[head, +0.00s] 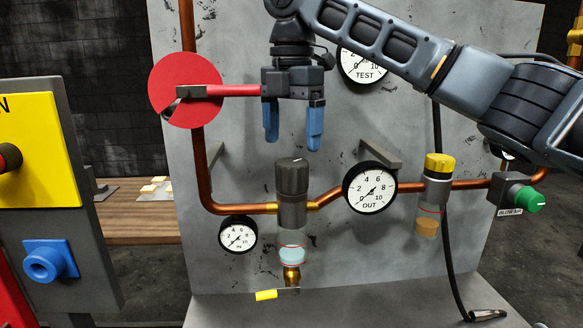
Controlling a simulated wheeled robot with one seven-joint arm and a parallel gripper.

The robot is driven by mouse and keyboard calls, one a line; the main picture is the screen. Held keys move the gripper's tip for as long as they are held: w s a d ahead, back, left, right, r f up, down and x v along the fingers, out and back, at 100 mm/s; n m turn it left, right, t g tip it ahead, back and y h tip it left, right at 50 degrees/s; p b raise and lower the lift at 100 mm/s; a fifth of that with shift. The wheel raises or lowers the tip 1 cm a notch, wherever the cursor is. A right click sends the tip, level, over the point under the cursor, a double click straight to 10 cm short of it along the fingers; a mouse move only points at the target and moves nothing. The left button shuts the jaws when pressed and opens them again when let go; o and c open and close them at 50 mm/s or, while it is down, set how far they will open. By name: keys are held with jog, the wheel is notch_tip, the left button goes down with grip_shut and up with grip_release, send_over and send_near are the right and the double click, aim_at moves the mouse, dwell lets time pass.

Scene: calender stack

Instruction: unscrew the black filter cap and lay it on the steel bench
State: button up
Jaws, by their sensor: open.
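The black filter cap (292,177) sits upright on top of the filter, in the copper pipe line at the middle of the panel. Below it is a clear bowl (291,246) with pale blue contents. My gripper (294,127) points down with its two blue fingers apart and empty. It is above the cap, with a visible gap between the fingertips and the cap top. The steel bench (350,305) shows at the bottom, in front of the panel, and its part in view is mostly bare.
A red disc with a red lever (225,90) is close to the left of my gripper. The OUT gauge (370,187) is right of the cap, and a yellow-capped filter (438,166) is farther right. A yellow-handled drain valve (267,295) is under the bowl. A black hose (449,262) hangs to the bench.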

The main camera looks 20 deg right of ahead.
aim_at(292, 162)
jog(key=m, duration=1)
jog(key=shift+m+b, duration=0.3)
jog(key=shift+m, duration=0.9)
jog(key=shift+f+m+b, duration=0.25)
jog(key=shift+m+b, duration=0.55)
jog(key=shift+b, duration=0.1)
jog(key=shift+f, duration=3.25)
jog(key=c, duration=1)
jog(key=shift+o, duration=0.2)
jog(key=shift+r+p, duration=0.1)
jog(key=shift+p, duration=0.3)
